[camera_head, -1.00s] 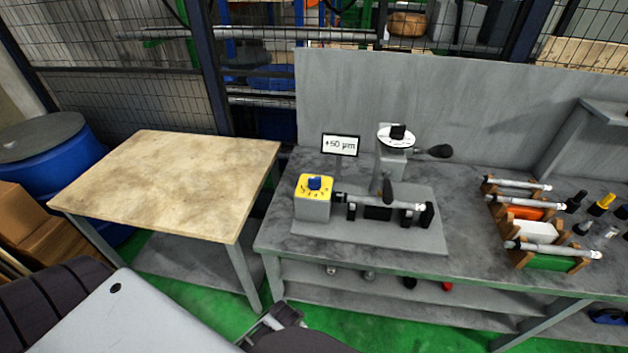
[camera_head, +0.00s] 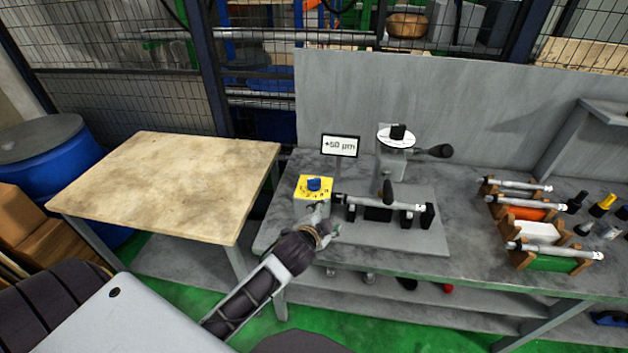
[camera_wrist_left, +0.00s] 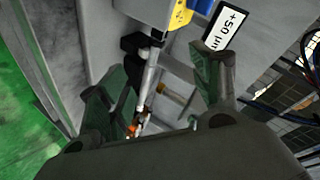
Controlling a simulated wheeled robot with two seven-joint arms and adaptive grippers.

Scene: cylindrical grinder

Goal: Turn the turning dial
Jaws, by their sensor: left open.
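A blue knob (camera_head: 314,184) sits on the yellow scale face (camera_head: 301,194) of a grey box at the left end of the grinder on the bench. A white dial (camera_head: 394,141) with a black knob stands farther back on the grinder. My left gripper (camera_head: 327,219) is open and empty, just in front of and below the yellow face, apart from the knob; it hides most of the box front. In the left wrist view the open fingers (camera_wrist_left: 163,74) spread below the yellow face (camera_wrist_left: 181,16), with the blue knob (camera_wrist_left: 201,5) at the top edge. My right gripper is not seen.
A sign (camera_head: 340,145) reading +50 µm stands behind the box. A shaft (camera_head: 385,202) lies across the grinder to the right. Racks with rods (camera_head: 541,232) and several small tools fill the bench's right side. A bare wooden-topped table (camera_head: 160,185) stands left.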

